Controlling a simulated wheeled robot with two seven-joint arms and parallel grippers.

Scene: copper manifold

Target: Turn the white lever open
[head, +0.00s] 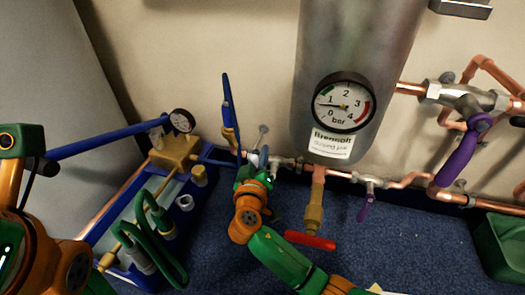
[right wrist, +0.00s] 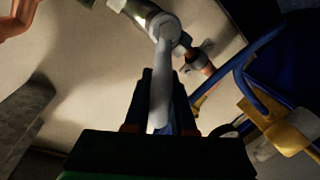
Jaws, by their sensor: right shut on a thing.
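The white lever (right wrist: 161,85) runs from a valve body (right wrist: 163,24) down between the two dark fingers of my right gripper (right wrist: 163,105) in the right wrist view. The gripper is shut on the lever. In the head view my right gripper (head: 254,168) is at the pipe run left of the grey cylinder, and it hides most of the lever there.
A blue lever (head: 228,105) stands upright close left of my right gripper. A grey cylinder (head: 360,45) with a gauge (head: 343,102) hangs at its right, above a red lever (head: 310,240). Purple levers (head: 460,155) are further right. A pump with a blue handle (head: 108,136) stands left.

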